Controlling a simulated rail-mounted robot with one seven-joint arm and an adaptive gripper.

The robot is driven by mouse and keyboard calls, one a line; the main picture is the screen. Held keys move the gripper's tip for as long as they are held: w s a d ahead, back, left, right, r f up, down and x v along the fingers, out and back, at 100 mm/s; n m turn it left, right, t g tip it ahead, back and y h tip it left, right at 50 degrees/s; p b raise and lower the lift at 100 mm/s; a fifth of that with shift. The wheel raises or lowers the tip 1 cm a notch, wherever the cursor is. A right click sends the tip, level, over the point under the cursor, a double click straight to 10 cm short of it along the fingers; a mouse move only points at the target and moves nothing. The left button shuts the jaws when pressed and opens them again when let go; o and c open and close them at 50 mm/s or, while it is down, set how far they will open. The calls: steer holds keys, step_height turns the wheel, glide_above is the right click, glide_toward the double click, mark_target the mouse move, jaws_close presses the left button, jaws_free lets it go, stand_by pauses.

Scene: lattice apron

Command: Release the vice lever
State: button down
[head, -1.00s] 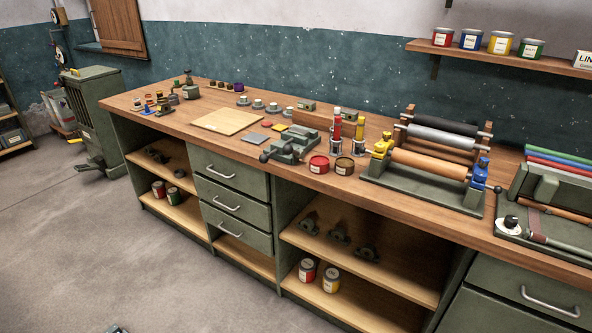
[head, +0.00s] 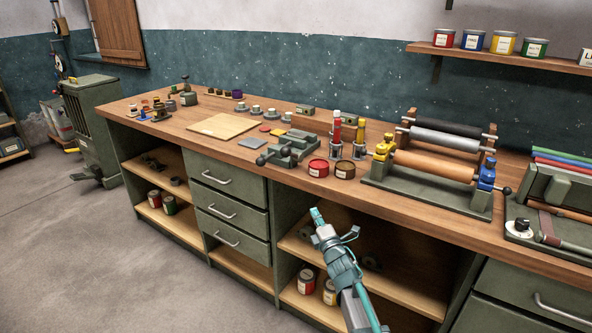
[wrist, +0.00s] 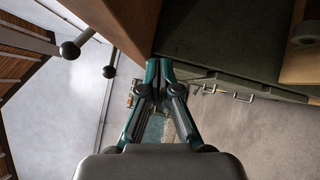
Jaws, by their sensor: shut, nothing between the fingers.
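The green bench vice (head: 290,148) sits at the front edge of the wooden worktop in the head view. Its lever with a dark ball end (head: 262,160) points to the front left. My gripper (head: 316,212) is shut and empty in front of the bench, below the worktop edge and lower right of the vice, apart from it. In the wrist view, my gripper (wrist: 159,64) has its fingertips together. Two dark ball ends (wrist: 70,50) show at upper left there; I cannot tell whether they belong to the vice lever.
A roller press (head: 430,165) is further right. Open shelves lie below, with a red-labelled tin (head: 306,281). A pale board (head: 222,126) lies left. The floor (head: 100,260) in front is clear.

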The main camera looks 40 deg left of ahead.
mark_target(292, 153)
steer(key=s+a+r+n+g+y, duration=0.1)
steer(key=s+r+n+g+y, duration=0.4)
steer(key=n, duration=0.7)
step_height(292, 153, up, 2)
steer(key=shift+s+r+y, duration=0.1)
steer(key=shift+s+y, duration=0.1)
steer(key=shift+y, duration=0.7)
steer(key=shift+a, duration=0.1)
steer(key=w+d+r+p+x, duration=0.1)
steer(key=r+p+x, duration=0.1)
steer(key=x, duration=1)
steer(key=shift+w+r+p, duration=0.15)
steer(key=shift+w+p, duration=0.1)
steer(key=shift+p, duration=0.2)
steer(key=shift+s+a, duration=0.1)
steer(key=shift+a, duration=0.05)
